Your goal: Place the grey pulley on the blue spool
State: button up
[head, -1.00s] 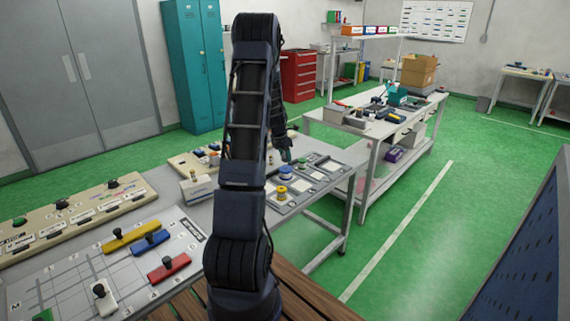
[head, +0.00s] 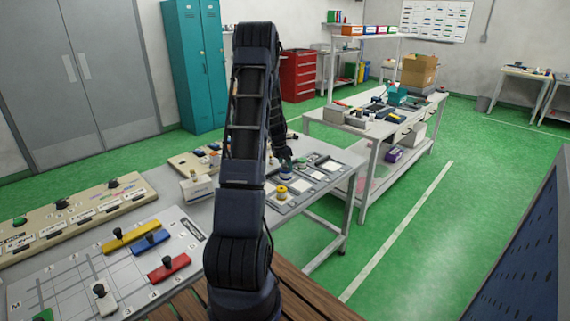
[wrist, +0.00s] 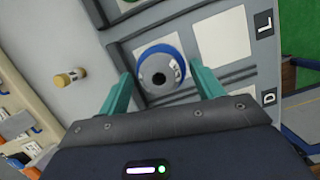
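The blue spool (wrist: 153,51) lies in a tray compartment and shows as a blue rim in the wrist view. A grey round piece with a dark centre, which looks like the grey pulley (wrist: 153,76), overlaps it. From this angle I cannot tell whether it is fully seated. My gripper (wrist: 165,82) is open, with one teal finger on each side of the grey piece and gaps between. In the head view my gripper (head: 286,162) is right above the blue spool (head: 287,177), partly covering it; the pulley is not clear there.
The grey tray (head: 296,204) has several pale compartments. A board with yellow, blue and red handled pieces (head: 172,266) lies at the front left. A white workbench (head: 372,135) stands behind to the right.

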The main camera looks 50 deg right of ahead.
jog(key=s+v, duration=0.1)
jog(key=v, duration=1.1)
jog(key=w+a+r+m+t, duration=0.1)
jog(key=a+r+m, duration=0.2)
jog(key=a+r, duration=0.5)
jog(key=a+r+m+t, duration=0.15)
jog(key=a+r, duration=0.25)
jog(key=a, duration=0.9)
jog(key=w+a+r+m, duration=0.1)
jog(key=a+r+m, duration=0.2)
jog(key=a+r, duration=0.55)
jog(key=s+a+m+t+y, duration=0.1)
jog(key=s+a+m, duration=0.3)
jog(key=s+a, duration=0.5)
jog(key=s+a+m+t+y, duration=0.1)
jog(key=s+a+m, duration=0.3)
jog(key=s+a, duration=0.6)
jog(key=a+y, duration=0.1)
jog(key=a, duration=0.5)
jog(key=shift+a+r+t, duration=0.3)
jog(key=shift+r+t, duration=0.05)
jog(key=shift+r, duration=0.05)
